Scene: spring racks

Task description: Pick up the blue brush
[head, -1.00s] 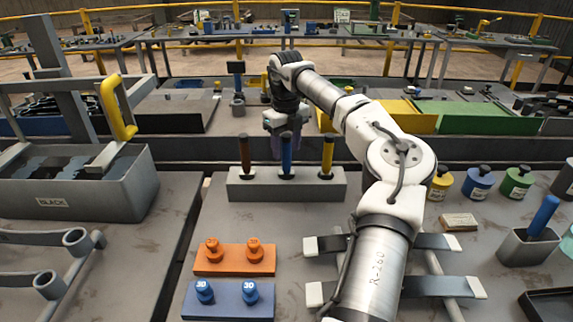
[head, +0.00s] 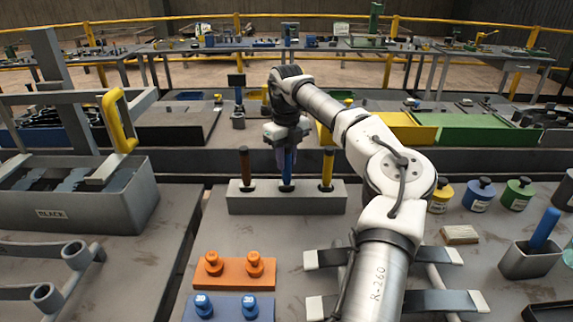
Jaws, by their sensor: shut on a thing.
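A blue brush (head: 287,170) stands upright in the middle slot of a grey block (head: 240,204), between a brown-handled one (head: 245,165) on the left and a yellow-handled one (head: 327,168) on the right. My gripper (head: 287,152) points down over the block and is shut on the upper part of the blue handle. The fingers and the top of the handle partly hide each other. The brush's lower end is inside the block and out of sight.
In front of the block are an orange plate (head: 233,276) and a blue plate (head: 225,313), each with knobs. A grey cup (head: 528,262) with a blue stick stands at the right. A grey bin (head: 95,205) with a yellow handle is at the left.

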